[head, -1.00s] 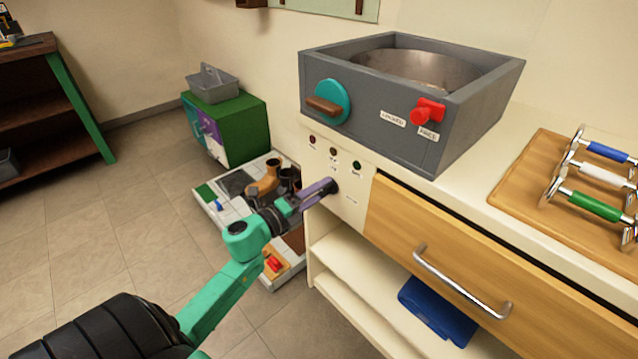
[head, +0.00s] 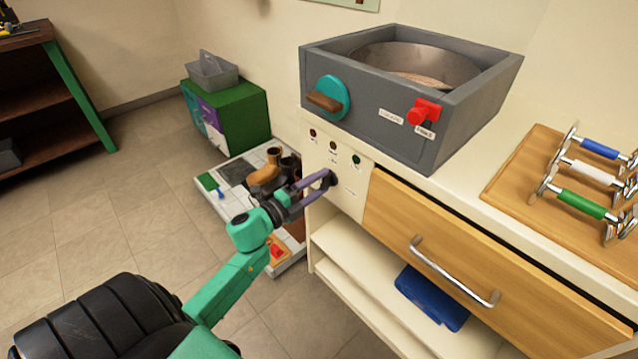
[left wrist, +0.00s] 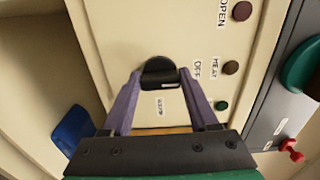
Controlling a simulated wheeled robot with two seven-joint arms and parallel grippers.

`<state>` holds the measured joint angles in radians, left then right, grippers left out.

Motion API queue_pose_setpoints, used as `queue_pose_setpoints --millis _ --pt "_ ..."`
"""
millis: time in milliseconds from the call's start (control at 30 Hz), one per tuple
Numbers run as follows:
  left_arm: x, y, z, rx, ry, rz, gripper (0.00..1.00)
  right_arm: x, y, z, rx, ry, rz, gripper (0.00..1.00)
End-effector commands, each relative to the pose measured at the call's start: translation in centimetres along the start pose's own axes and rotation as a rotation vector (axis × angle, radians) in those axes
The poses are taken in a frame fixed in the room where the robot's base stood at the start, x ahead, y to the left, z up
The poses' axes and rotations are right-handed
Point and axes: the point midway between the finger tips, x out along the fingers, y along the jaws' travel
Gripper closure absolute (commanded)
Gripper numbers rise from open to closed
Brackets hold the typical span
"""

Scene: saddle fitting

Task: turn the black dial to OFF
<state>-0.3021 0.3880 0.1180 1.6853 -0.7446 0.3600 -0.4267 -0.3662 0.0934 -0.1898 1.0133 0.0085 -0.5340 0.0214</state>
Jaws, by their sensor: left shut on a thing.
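The black dial (head: 331,179) is on the cream front panel below the grey box. In the left wrist view the dial (left wrist: 160,72) shows a dark round base and a raised grip bar with a small pale mark. My left gripper (head: 325,182) reaches it from the left, and its two purple fingers are shut on the grip bar, one at each side. The fingers also show in the left wrist view (left wrist: 160,80). A label reading OFF (left wrist: 197,68) is to the right of the dial there. Another small label below the dial is too small to read surely. My right gripper is out of view.
Three indicator lamps, including the green one (head: 356,160), sit above the dial. The grey box (head: 385,150) bears a teal dial (head: 333,90) and a red knob (head: 424,112). A drawer handle (head: 455,275) sticks out at the right.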

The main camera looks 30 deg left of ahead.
Motion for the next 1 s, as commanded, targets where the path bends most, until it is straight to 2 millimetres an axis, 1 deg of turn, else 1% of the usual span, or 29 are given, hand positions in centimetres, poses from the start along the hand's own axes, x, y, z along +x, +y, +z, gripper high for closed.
queue_pose_setpoints --millis 33,67,100,133,433,567,667,767,800,900,1000 --pt "0.0 0.1 0.0 -0.004 -0.001 0.001 0.96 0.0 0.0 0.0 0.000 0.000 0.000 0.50" --pt "0.0 0.1 0.0 -0.004 -0.001 0.001 0.32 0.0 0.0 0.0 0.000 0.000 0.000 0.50" --pt "0.0 0.1 0.0 -0.004 -0.001 0.001 0.17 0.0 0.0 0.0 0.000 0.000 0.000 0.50" --pt "0.0 0.1 0.0 -0.004 -0.001 0.001 0.10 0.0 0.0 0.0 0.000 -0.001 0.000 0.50" --pt "-0.1 0.0 0.0 -0.001 -0.001 0.001 0.10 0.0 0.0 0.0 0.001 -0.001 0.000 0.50" --pt "-1.1 0.2 0.0 -0.003 -0.001 0.003 0.10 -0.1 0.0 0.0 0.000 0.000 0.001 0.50" --pt "-3.1 0.1 0.0 -0.003 -0.001 0.004 0.10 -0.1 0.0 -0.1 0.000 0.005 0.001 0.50" --pt "-5.9 0.2 0.0 -0.003 -0.003 0.006 0.10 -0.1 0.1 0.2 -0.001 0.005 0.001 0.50" --pt "-7.2 0.2 0.0 -0.006 -0.003 0.007 0.10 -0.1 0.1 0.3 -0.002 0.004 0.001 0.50" --pt "-10.2 0.2 0.0 -0.004 -0.004 0.006 0.10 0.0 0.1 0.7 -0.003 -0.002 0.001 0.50" --pt "-12.6 0.1 0.0 -0.004 -0.003 0.004 0.10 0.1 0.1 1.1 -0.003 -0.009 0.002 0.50"
